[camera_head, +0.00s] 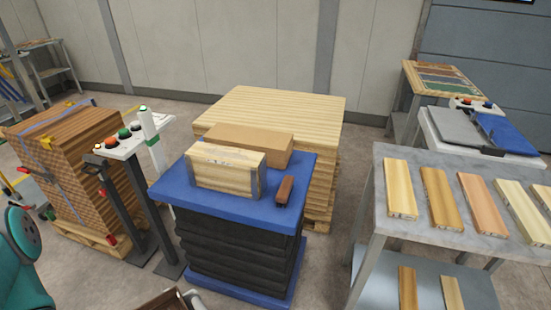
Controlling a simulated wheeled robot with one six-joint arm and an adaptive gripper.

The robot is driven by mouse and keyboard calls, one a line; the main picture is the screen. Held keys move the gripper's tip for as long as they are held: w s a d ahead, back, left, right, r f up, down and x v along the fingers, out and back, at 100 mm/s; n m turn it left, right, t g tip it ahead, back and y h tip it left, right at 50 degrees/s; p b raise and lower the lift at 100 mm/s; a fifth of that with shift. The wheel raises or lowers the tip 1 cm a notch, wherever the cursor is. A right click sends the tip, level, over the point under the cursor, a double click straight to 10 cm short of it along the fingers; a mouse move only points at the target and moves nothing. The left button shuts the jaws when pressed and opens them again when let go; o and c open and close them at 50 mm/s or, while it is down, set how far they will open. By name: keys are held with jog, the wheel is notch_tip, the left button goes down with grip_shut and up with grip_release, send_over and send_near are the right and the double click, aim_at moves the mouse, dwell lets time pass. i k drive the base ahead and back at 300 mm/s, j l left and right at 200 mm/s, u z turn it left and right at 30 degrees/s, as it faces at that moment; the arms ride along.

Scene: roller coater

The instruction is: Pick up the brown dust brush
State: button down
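A small reddish-brown block (285,189), which looks like the brown dust brush, lies on the blue top of a lift table (236,199). It is near the table's right side, just right of a pale wooden box (224,172). Its bristles cannot be made out at this size. Nothing lies on top of it and nothing is touching it from above. My gripper is not in view.
A tan box stands behind (250,143) the pale one. A large plank stack (275,107) is behind the lift table. A control stand (128,146) is at left. A grey bench (393,234) with sample boards is at right, with floor between.

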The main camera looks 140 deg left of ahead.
aim_at(284, 194)
jog(key=u, duration=4.2)
jog(key=j, duration=0.1)
